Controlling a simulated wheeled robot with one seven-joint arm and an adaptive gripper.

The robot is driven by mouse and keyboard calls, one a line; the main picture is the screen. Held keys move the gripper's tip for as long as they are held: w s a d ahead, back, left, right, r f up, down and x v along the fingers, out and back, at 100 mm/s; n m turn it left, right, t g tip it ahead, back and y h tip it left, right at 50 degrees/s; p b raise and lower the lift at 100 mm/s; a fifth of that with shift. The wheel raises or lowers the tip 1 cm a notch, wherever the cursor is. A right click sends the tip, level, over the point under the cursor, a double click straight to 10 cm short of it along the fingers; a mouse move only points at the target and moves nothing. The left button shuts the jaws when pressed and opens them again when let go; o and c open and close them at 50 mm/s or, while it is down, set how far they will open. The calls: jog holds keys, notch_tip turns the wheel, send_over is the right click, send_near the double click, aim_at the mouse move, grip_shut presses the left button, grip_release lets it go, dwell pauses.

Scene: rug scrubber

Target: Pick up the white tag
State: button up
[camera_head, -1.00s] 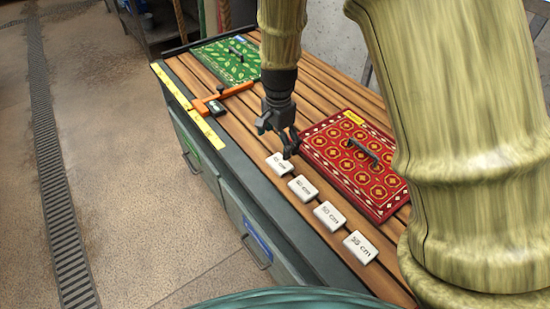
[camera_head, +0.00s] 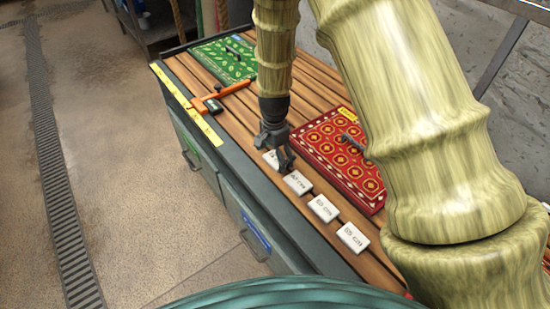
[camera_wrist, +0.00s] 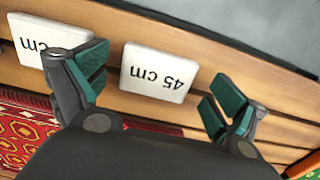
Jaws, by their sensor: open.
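Several white tags lie in a row on the slatted wooden bench top. The farthest white tag (camera_head: 269,157) is partly hidden by my gripper in the head view. In the wrist view the white tag marked "45 cm" (camera_wrist: 158,72) lies between my spread fingers, seen upside down. A second white tag (camera_wrist: 45,38), with "cm" readable, is partly covered by the left finger there. My gripper (camera_head: 282,158) points down over the far end of the row. In the wrist view my gripper (camera_wrist: 155,90) is open, with nothing held.
A red patterned rug panel (camera_head: 330,150) with a handle lies right of the tags. A green panel (camera_head: 225,62) and an orange caliper-like tool (camera_head: 228,91) lie farther back. A yellow measuring strip (camera_head: 180,95) runs along the bench's left edge.

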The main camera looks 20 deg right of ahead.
jog(key=shift+s, duration=0.25)
jog(key=shift+w+f, duration=0.1)
jog(key=shift+c, duration=1.4)
jog(key=c, duration=0.6)
jog(key=shift+c, duration=0.2)
